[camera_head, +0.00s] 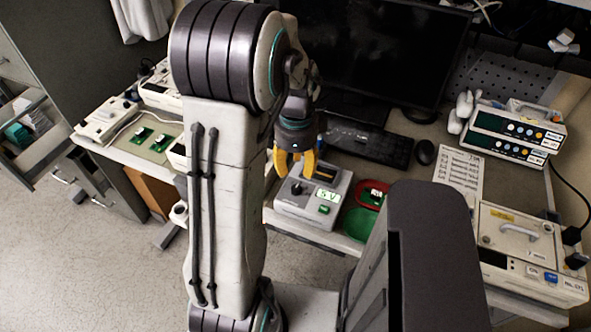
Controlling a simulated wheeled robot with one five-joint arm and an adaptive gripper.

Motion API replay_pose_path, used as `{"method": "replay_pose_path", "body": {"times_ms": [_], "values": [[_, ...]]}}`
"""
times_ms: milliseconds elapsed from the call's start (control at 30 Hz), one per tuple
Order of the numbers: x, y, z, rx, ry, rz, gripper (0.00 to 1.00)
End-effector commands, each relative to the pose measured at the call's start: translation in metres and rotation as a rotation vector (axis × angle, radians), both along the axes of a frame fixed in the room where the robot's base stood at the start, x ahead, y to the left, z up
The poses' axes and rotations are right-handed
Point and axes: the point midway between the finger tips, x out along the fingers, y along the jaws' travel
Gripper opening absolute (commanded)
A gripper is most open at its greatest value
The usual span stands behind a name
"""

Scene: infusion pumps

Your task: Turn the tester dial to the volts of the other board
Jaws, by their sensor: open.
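The tester (287,207) is a pale grey box on the bench, just right of my arm. Its dark dial (298,187) sits on the top face, with a "5 V" label (326,195) and a small green part in front. My gripper (295,165) has yellow fingers, open and empty, above the back left of the tester near the dial. I cannot tell the gap between fingers and dial. A small board with a white label (374,193) lies in a red tray (364,201) right of the tester. Two green boards (142,134) (161,142) lie on the left bench.
A green tray (357,224) is in front of the red one, partly hidden by my body. A keyboard (368,143), mouse (425,153) and monitor (385,55) stand behind. Stacked pumps (505,135), a printed sheet (458,180) and another device (530,255) fill the right.

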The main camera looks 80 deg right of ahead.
Motion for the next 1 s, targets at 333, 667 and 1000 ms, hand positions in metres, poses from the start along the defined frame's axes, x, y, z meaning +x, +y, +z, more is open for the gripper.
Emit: {"method": "replay_pose_path", "body": {"times_ms": [333, 667, 1000], "values": [[0.000, 0.000, -0.028, 0.001, 0.000, 0.010, 0.40], [0.000, 0.000, -0.063, 0.002, 0.000, 0.009, 0.40], [0.000, 0.000, -0.067, 0.000, 0.000, 0.009, 0.22]]}}
